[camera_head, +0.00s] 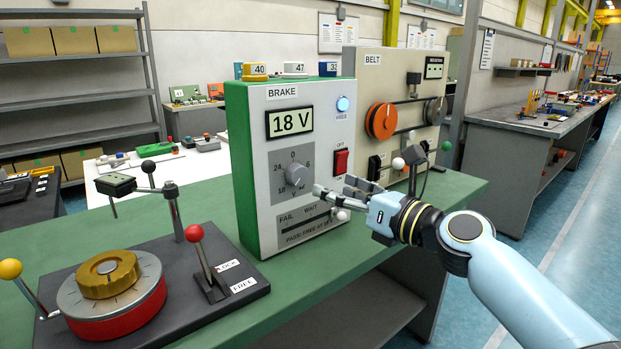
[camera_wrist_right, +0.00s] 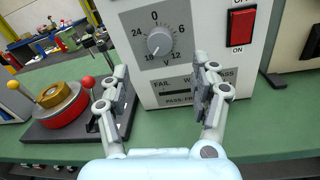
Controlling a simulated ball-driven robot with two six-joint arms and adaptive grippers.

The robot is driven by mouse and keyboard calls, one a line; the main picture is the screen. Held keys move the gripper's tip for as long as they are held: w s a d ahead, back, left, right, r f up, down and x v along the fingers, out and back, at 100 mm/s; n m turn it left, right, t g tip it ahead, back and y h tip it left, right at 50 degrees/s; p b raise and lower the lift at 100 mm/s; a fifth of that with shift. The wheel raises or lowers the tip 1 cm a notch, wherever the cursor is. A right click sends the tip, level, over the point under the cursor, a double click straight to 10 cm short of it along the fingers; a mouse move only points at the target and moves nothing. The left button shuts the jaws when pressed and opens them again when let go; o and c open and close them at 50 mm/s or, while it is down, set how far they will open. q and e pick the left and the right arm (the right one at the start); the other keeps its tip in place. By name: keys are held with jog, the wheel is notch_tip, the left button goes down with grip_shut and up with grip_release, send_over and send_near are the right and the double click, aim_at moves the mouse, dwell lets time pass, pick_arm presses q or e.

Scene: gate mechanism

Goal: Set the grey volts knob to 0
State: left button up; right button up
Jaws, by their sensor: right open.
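The grey volts knob (camera_head: 297,178) is on the front of the white and green BRAKE box (camera_head: 272,128). Its dial is marked 0 at the top, 6, 12, 18 and 24. In the right wrist view, the knob (camera_wrist_right: 159,42) has its pointer toward the lower left, at 18. The display (camera_head: 290,122) reads 18 V. My right gripper (camera_head: 336,190) is open and empty, in front of the panel to the lower right of the knob in the head view. In its wrist view the fingers (camera_wrist_right: 161,72) spread below and either side of the knob, apart from it. My left gripper is not in view.
A red switch (camera_head: 341,161) and lit blue lamp (camera_head: 343,104) are right of the knob. The BELT box (camera_head: 400,75) stands beyond. A red and gold disc rig (camera_head: 110,292) with ball-topped levers stands at the left. Green bench top (camera_head: 300,285) is bare before the box.

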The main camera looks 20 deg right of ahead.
aim_at(301, 175)
jog(key=x, duration=0.9)
jog(key=shift+w+b, duration=0.15)
jog(key=shift+b, duration=0.25)
jog(key=c, duration=1.2)
